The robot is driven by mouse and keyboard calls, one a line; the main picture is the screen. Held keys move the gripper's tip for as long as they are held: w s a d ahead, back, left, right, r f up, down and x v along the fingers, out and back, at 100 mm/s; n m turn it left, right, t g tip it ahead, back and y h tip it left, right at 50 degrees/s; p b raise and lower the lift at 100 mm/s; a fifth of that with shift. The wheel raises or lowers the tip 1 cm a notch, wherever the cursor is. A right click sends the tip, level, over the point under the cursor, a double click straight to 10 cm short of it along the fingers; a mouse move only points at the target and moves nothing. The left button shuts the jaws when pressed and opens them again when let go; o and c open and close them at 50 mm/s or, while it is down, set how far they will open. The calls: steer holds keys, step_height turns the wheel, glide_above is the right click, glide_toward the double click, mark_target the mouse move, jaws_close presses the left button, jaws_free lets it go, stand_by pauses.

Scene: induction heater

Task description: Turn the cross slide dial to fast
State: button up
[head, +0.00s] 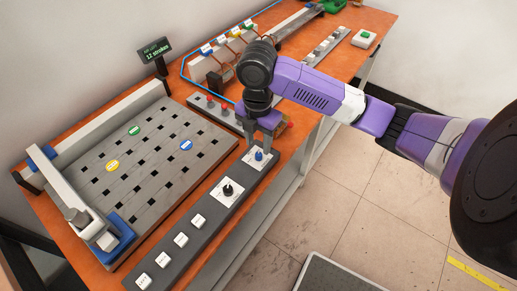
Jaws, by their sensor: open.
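Two dials sit on the dark grey control strip (193,236) along the bench's front edge. One is a blue knob (259,156) on a white plate, and the other is a black knob (228,190) on a larger white plate. Their labels are too small to read, so I cannot tell which one is the cross slide dial. My gripper (260,145) points down with its fingers apart, right above or around the blue knob. I cannot tell whether the fingers touch it. The gripper hides part of the strip behind it.
White label plates (181,239) line the strip's near end. A grey slotted plate (150,165) with coloured discs lies to the left. A small display (155,51) reads "12 strokes". A small panel (215,110) with red knobs stands close behind my gripper.

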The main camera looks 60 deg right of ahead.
mark_target(258, 153)
steer(key=shift+r, duration=1.65)
